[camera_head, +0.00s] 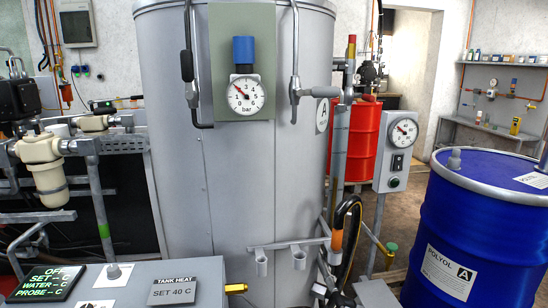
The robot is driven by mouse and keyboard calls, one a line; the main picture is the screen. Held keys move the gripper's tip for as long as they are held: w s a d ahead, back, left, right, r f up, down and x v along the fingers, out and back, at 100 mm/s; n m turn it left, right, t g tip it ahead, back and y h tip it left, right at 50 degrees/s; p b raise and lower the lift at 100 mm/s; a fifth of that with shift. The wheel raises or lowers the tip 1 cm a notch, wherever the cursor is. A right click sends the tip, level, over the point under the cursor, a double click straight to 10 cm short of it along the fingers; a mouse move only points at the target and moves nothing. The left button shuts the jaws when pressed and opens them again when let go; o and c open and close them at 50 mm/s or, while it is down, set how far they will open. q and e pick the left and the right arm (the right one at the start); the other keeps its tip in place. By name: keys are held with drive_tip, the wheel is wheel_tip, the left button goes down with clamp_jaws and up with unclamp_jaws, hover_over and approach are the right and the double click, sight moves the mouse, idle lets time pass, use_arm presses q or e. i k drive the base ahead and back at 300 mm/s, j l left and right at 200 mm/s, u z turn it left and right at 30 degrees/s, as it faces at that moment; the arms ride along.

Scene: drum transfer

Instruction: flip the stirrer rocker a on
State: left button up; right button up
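A grey control box (400,148) stands on a post to the right of the large grey tank (230,190), which carries a round A plate (322,116). A small black rocker switch (398,163) sits on the box's front, below a round dial gauge (404,131). I can make out neither my left nor my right gripper in this view, and nothing visibly touches the rocker.
A blue drum labelled POLYOL A (455,230) stands at the right, close to the box. A red drum (362,140) is behind the box. A black hose (350,220) hangs beside the tank. A TANK HEAT panel (174,290) and lit display (47,283) are at the lower left.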

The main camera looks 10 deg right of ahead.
sight(398, 163)
drive_tip(key=k+l+z, duration=0.1)
drive_tip(key=z, duration=1.05)
